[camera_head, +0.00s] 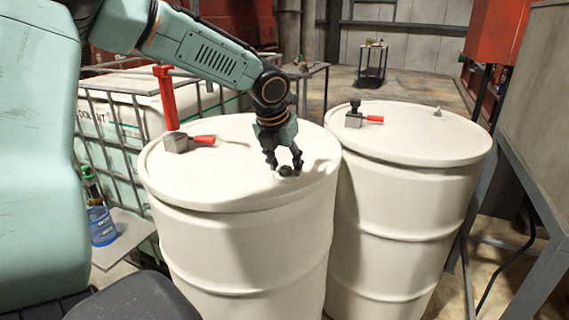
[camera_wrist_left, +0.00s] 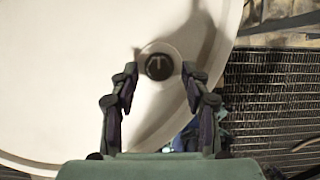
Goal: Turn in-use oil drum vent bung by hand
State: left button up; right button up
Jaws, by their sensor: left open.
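Two white drums stand side by side. The near drum (camera_head: 215,185) has a small dark vent bung (camera_head: 285,171) near the front right of its lid. In the left wrist view the bung (camera_wrist_left: 158,66) is a round black cap with a light mark, set in a pale ring close to the lid's rim. My left gripper (camera_head: 284,168) points down over the bung, with its fingers spread on either side of it. In the wrist view the open fingertips (camera_wrist_left: 160,78) flank the bung with a gap on each side. My right gripper is not in view.
A grey block with a red handle (camera_head: 190,142) and a red post (camera_head: 165,98) are at the near drum's left. The second drum (camera_head: 405,185) carries a similar red-handled valve (camera_head: 362,118). A caged white tank (camera_head: 110,120) stands behind left. A grey cabinet (camera_head: 540,110) borders the right.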

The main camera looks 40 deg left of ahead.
pick_arm(q)
jog(key=shift+a, duration=0.15)
jog(key=shift+w+f, duration=0.1)
jog(key=shift+c, duration=0.5)
jog(key=c, duration=0.5)
grip_shut()
jog(key=shift+n, duration=0.3)
